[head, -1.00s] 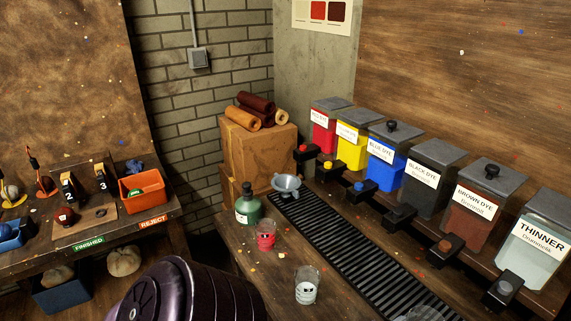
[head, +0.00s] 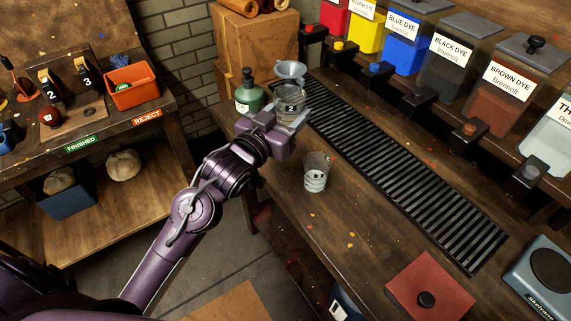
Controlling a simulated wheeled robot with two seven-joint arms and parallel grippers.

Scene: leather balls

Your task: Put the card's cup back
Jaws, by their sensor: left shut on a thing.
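My left gripper (head: 290,118) is shut on a clear cup (head: 290,100) marked 2, at the back of the bench beside the near edge of the drip grate. Its lower part is hidden by the fingers, and I cannot tell whether it touches the bench. A second clear cup (head: 316,172) with a dark mark stands upright on the bench, apart from my gripper, to its lower right. No red-filled cup shows; the spot by the green bottle is covered by my gripper. My right gripper is not in view.
The green bottle (head: 248,95) and a grey funnel (head: 290,70) stand close to my gripper. A black drip grate (head: 400,165) runs below the dye tanks (head: 455,67) and their taps. A red square with a black knob (head: 431,287) and a blue-grey device (head: 540,280) are at the front right.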

